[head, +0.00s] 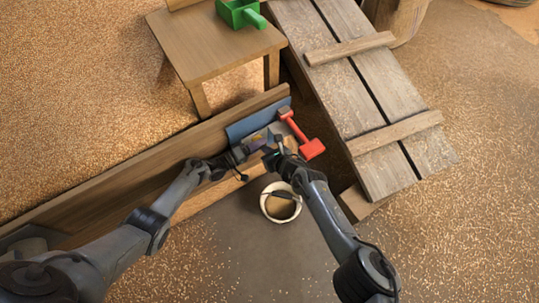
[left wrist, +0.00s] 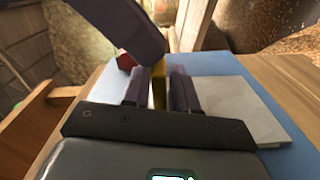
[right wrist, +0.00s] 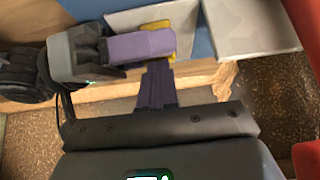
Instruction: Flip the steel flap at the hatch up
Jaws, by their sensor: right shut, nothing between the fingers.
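The steel flap is probably the pale grey plate (right wrist: 135,18) behind the purple fingers in the right wrist view; I cannot tell its tilt. A yellow tab (right wrist: 158,26) shows against it. My left gripper (head: 243,154) is at the hatch, its fingers close together around the yellow tab (left wrist: 159,92), seemingly shut on it. My right gripper (right wrist: 157,72) is shut and empty, its tips just beside the left gripper's purple finger. Most of the hatch is hidden behind the grippers in the head view.
A blue panel (head: 246,123) and wooden boards (head: 150,160) back the hatch. A red-handled lever (head: 311,148) is close on the right. A round bucket (head: 268,206) stands below. A slatted wooden ramp (head: 375,115) rises at right; a small table (head: 205,50) holds a green scoop (head: 238,14).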

